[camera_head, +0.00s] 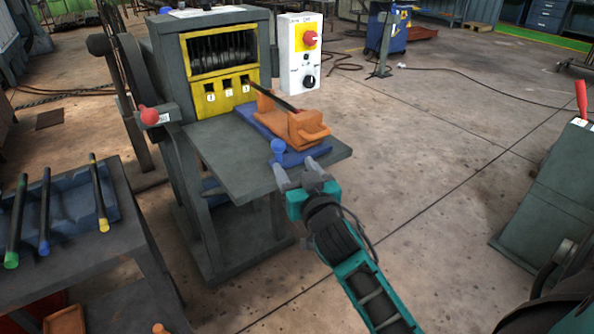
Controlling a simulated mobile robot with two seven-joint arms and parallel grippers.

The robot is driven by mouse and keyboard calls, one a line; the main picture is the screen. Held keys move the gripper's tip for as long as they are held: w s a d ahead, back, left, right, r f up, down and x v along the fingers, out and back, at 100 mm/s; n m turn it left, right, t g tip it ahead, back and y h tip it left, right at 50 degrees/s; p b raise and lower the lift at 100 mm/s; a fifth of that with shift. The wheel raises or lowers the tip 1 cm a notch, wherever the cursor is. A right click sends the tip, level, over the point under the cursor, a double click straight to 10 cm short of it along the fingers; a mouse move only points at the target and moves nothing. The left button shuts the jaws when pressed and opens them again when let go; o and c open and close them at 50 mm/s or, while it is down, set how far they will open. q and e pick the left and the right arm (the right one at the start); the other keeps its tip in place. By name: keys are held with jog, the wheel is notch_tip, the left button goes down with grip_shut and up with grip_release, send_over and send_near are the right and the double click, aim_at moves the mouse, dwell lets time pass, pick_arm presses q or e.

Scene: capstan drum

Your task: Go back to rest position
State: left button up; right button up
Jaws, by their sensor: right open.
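My right gripper (299,175) is open, with its arm coming in from the lower right. Its fingers are at the front edge of the machine's grey shelf (230,158), close to a blue ball-topped knob (278,147). Nothing shows between the fingers. On the shelf, an orange fixture (300,128) sits on a blue base (262,130). A dark rod (276,99) lies in the fixture and points toward the yellow-framed machine front (222,93). My left gripper is not in view.
A table (85,245) at the left holds a blue tray (70,215) with several dark rods with coloured ends. A control box (300,55) with a red knob stands beside the machine. A grey-green cabinet (550,195) with a red lever is at the right. Open floor (440,150) lies between.

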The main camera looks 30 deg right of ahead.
dwell(0.6)
pick_arm(q)
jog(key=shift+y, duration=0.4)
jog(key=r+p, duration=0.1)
jog(key=p, duration=0.1)
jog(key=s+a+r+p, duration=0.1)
jog(key=p, duration=0.1)
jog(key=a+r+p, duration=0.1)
jog(key=p, duration=0.2)
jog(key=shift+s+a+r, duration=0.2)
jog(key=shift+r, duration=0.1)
pick_arm(e)
jog(key=s+a+f+n+g+y, duration=0.2)
jog(key=s+a+f+g+y, duration=0.1)
jog(key=s+a+f, duration=0.3)
jog(key=s+a+f+n+g+y, duration=0.3)
jog(key=s+a+f, duration=0.3)
jog(key=s+f, duration=0.4)
jog(key=s, duration=0.2)
jog(key=shift+s+a+g, duration=0.25)
jog(key=shift+s+g, duration=0.15)
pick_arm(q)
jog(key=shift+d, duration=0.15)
pick_arm(e)
jog(key=shift+r, duration=0.1)
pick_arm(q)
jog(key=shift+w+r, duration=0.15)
